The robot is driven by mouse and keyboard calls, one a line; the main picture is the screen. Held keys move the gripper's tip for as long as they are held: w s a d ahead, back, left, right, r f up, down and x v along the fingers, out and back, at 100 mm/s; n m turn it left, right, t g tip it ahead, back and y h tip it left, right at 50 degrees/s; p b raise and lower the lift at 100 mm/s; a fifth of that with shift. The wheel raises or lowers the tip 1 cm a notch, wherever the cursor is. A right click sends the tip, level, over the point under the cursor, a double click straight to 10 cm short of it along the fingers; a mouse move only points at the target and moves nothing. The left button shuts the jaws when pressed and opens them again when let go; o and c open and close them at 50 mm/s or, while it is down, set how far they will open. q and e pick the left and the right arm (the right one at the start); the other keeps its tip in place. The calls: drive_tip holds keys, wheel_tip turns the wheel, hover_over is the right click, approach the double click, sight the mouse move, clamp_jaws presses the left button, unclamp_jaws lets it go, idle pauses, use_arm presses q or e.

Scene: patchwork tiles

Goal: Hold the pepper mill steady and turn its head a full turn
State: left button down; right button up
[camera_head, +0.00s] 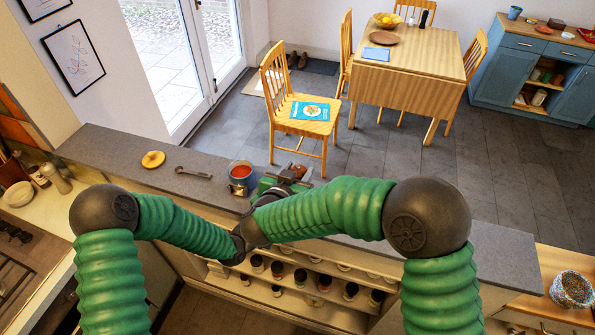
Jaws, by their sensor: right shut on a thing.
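My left arm comes in from the left and my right arm from the right, and their dark wrists meet in front of the grey counter. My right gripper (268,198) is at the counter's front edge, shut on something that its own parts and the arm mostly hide. My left gripper (240,243) is just below and left of it; its fingers are hidden, so its opening does not show. I cannot make out the pepper mill clearly at the grippers. A small brown and grey item (292,173) shows just behind them, too small to name.
Shelves of jars (300,277) lie below. The counter's right part is clear.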

drive_tip(key=shift+d+f+m+g+h, duration=0.1)
drive_tip(key=shift+f+m+g+h, duration=0.05)
drive_tip(key=shift+m+g+h, duration=0.35)
drive_tip(key=o, duration=1.4)
drive_tip(key=v, duration=1.2)
drive_tip(key=shift+a+f, duration=0.2)
drive_tip(key=shift+a, duration=0.1)
